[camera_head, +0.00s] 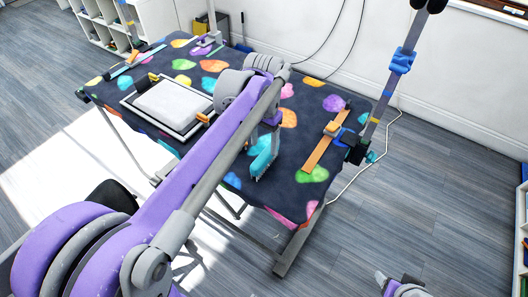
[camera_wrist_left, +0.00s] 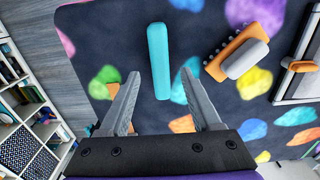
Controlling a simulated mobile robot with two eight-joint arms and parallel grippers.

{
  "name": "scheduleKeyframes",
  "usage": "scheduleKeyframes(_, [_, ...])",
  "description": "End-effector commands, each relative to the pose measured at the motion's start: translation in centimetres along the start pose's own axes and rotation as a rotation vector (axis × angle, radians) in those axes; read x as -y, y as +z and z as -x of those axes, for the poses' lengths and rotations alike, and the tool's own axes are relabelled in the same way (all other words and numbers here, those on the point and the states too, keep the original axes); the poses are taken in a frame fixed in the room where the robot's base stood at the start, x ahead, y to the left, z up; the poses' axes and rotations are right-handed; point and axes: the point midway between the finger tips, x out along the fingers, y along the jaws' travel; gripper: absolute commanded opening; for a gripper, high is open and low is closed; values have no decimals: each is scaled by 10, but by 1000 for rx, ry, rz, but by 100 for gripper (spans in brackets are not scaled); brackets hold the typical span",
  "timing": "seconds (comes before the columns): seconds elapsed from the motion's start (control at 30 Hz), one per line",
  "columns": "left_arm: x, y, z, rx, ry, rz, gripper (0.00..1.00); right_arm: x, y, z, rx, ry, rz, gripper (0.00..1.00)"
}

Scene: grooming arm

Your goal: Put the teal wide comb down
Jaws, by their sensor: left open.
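The teal wide comb (camera_head: 264,158) is at the near part of the dark table cover with coloured spots (camera_head: 240,189). In the left wrist view the comb (camera_wrist_left: 158,62) shows as a long teal bar, its near end between my fingertips. My left gripper (camera_head: 270,130) is open above the table; its two fingers (camera_wrist_left: 160,76) stand apart on either side of the comb, with gaps showing. My arm hides part of the table in the head view. A grey and purple part of my right arm (camera_head: 400,287) shows at the bottom edge; its jaws are not clear.
An orange brush with a grey handle (camera_wrist_left: 245,57) lies right of the comb in the left wrist view. A white framed pad (camera_head: 168,106) is on the table's left. An orange bar (camera_head: 322,148) lies near a grey post (camera_head: 385,90) at the right. Shelves stand behind.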

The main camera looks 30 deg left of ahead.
Motion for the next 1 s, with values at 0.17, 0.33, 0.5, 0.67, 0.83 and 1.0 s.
scheduleKeyframes(0.17, [0, 0, 32, 0, 0, 0, 65, 0, -3, 3, -2, 0, 0, 64])
scheduleKeyframes(0.33, [-1, 1, 46, -3, -1, 0, 65, 0, -4, 4, -3, 0, 0, 64])
scheduleKeyframes(0.5, [-17, 24, 32, -73, -15, 9, 65, 0, -4, 4, -3, 0, 0, 64])
scheduleKeyframes(0.67, [-44, 68, -6, -219, -33, 31, 65, 0, -4, 3, -3, 0, 0, 64])
scheduleKeyframes(0.83, [-66, 113, -52, -365, -32, 55, 65, 0, -4, 4, -3, 0, 0, 64])
scheduleKeyframes(1.0, [-77, 138, -83, -454, -22, 72, 65, 0, -4, 4, -3, 0, 0, 64])
